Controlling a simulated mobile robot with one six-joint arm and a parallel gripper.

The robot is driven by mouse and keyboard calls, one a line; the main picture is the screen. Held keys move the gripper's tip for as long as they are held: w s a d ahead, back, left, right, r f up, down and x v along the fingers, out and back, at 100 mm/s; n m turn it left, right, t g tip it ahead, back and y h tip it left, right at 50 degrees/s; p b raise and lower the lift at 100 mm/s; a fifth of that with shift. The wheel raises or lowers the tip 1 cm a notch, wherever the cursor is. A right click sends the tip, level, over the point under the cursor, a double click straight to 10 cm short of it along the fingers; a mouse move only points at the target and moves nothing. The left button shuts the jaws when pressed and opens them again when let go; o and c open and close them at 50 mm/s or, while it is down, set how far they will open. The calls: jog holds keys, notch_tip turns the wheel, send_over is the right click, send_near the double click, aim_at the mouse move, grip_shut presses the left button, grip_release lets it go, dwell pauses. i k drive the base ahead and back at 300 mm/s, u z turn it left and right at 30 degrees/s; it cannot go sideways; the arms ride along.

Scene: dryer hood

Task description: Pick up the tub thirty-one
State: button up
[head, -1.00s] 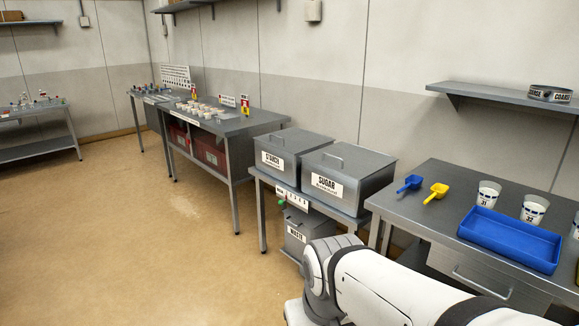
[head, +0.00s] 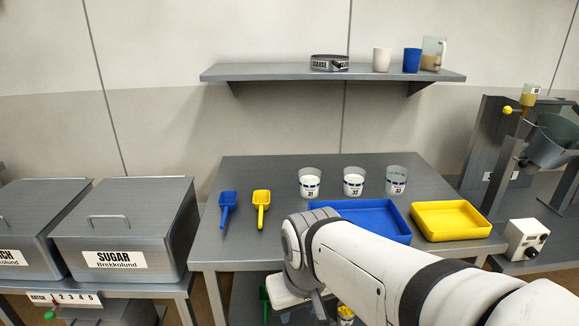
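My white arm reaches in from the lower right and covers part of the blue tray. Its end is below and in front of the tubs, apart from them. My gripper's fingers are not visible.
A blue scoop (head: 228,205) and a yellow scoop (head: 261,203) lie left of the tubs. A blue tray (head: 385,222) and a yellow tray (head: 450,220) lie in front and to the right. A shelf (head: 280,73) hangs above. A sugar bin (head: 125,230) stands left.

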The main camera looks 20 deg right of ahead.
aim_at(309, 179)
jog(key=z, duration=0.25)
jog(key=i, duration=0.6)
jog(key=z, duration=0.2)
jog(key=k, duration=0.85)
jog(key=z, duration=0.15)
jog(key=i, duration=1.35)
jog(key=u, duration=0.05)
